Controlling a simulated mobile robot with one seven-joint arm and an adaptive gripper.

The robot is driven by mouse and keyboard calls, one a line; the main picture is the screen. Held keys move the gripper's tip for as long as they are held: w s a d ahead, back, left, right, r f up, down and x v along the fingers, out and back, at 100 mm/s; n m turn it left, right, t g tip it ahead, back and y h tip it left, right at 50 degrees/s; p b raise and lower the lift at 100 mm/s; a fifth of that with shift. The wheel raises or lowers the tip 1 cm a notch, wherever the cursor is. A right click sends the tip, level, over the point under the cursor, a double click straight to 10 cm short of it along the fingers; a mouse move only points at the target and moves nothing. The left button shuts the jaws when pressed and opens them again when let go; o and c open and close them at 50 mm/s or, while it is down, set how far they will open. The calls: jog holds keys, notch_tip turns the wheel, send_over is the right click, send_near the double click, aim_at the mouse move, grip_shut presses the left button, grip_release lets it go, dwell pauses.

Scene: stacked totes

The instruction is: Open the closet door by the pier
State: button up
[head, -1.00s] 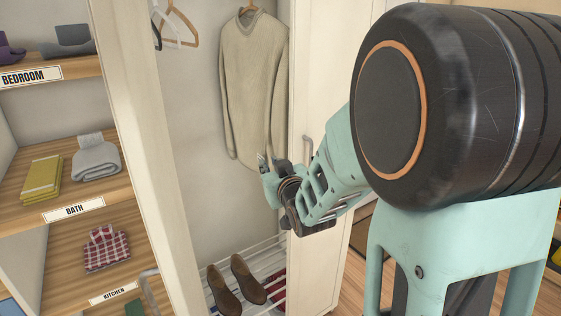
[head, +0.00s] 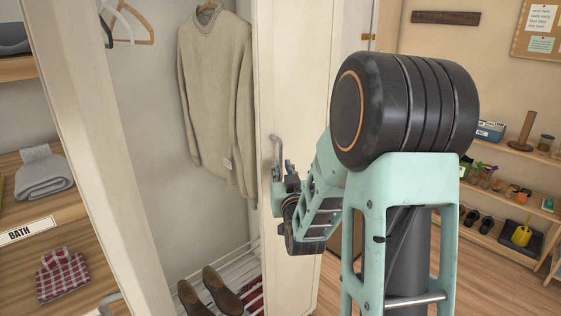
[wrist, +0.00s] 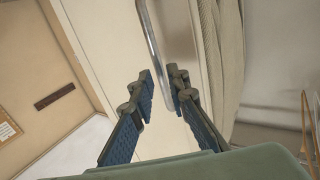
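The cream closet door panel (head: 300,90) stands to the right of the closet's open hanging bay, with an upright metal handle (head: 277,150) near its left edge. My gripper (head: 281,174) is at the lower part of this handle. In the wrist view, my gripper (wrist: 162,85) is open, and the handle (wrist: 153,38) runs down between its two fingertips, nearer the right one. I cannot tell if either finger touches it. A second cream upright panel (head: 95,150) stands left of the bay; I cannot tell which part is the pier.
A beige sweater (head: 216,90) hangs inside the bay close to the door's edge. Brown shoes (head: 222,290) sit on a wire rack below. Labelled shelves with folded cloths (head: 44,172) are at left. A shelf unit with small goods (head: 500,195) stands at far right.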

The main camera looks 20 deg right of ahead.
aim_at(281, 162)
jog(key=shift+w+d, duration=0.2)
jog(key=shift+w, duration=0.8)
jog(key=shift+w+d, duration=0.2)
jog(key=shift+w, duration=0.75)
jog(key=shift+c, duration=0.3)
grip_shut()
jog(key=shift+s+d, duration=0.1)
